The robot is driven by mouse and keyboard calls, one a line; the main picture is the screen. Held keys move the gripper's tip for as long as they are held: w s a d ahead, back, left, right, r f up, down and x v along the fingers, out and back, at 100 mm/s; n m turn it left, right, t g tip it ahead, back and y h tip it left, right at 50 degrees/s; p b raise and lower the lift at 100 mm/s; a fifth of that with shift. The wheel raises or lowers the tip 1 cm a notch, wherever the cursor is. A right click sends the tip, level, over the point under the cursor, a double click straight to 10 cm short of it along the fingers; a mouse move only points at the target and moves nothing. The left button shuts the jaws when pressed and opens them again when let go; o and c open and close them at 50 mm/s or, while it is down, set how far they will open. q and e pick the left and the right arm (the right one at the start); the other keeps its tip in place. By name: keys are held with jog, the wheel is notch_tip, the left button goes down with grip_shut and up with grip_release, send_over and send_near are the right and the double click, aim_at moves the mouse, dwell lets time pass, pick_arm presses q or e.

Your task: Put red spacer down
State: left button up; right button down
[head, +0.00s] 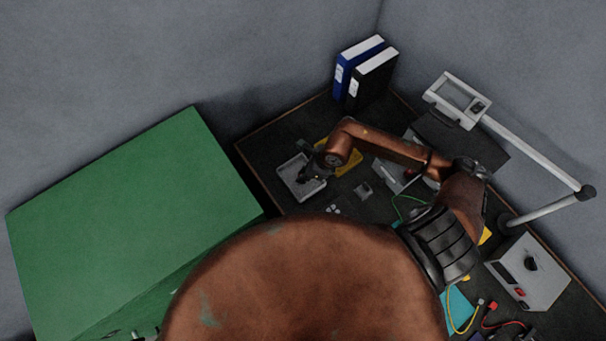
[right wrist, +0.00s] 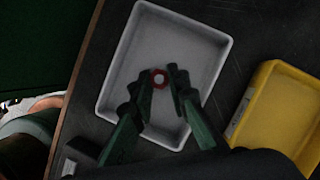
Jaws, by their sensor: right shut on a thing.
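In the head view my right gripper (head: 312,172) is at the same tray (head: 290,182), and the spacer is too small to make out there. My left gripper does not show.
A yellow bin (right wrist: 274,112) stands right of the tray in the right wrist view. In the head view, small parts (head: 334,210) lie on the dark bench near the tray. Two binders (head: 366,72) stand behind. A green cabinet (head: 130,220) is at left.

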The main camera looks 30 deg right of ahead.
jog(key=shift+f, duration=0.1)
jog(key=c, duration=1.8)
grip_release()
jog(key=shift+c, duration=0.2)
jog(key=shift+r, duration=0.2)
jog(key=p+v, duration=0.1)
jog(key=v, duration=1.1)
